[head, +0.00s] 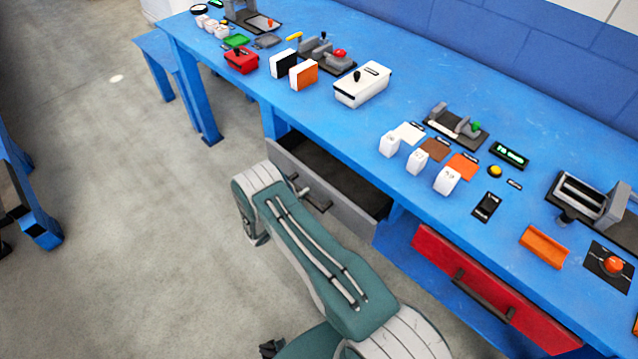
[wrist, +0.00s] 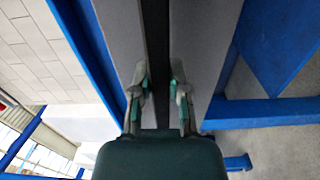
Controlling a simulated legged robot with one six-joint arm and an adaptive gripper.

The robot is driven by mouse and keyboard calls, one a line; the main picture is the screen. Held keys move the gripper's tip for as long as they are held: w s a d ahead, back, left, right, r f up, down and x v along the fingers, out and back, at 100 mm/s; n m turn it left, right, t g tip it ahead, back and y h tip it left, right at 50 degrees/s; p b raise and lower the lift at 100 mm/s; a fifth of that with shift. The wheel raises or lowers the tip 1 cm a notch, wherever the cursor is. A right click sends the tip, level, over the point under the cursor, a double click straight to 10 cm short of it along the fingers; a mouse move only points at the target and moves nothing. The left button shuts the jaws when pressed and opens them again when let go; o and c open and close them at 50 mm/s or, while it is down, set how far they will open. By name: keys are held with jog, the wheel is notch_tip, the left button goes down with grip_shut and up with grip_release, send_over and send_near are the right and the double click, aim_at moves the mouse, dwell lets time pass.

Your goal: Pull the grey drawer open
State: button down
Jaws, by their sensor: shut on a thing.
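The grey drawer (head: 345,206) under the blue workbench is pulled part way out, and its dark, empty inside shows from above. Its dark handle (head: 318,204) is on the front panel, partly hidden by my green and white arm. My gripper (wrist: 160,88) is at this handle, with one finger on each side of a dark bar (wrist: 157,40) in the wrist view. The grey drawer front (wrist: 208,45) fills the middle of that view behind the fingers. The gripper is shut on the handle. In the head view the fingers are mostly hidden behind my arm.
A red drawer (head: 500,296) with a dark handle is shut to the right. The blue bench top (head: 340,130) carries a white box (head: 363,85), a red box (head: 241,61), and several blocks and fixtures. The concrete floor (head: 130,220) to the left is clear.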

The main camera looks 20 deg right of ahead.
jog(key=v, duration=1.9)
jog(key=shift+s+a+f, duration=0.15)
jog(key=shift+s+a, duration=0.1)
jog(key=shift+s, duration=0.05)
jog(key=c, duration=0.6)
grip_release()
jog(key=shift+w, duration=0.1)
jog(key=v, duration=1.2)
jog(key=shift+a, duration=0.1)
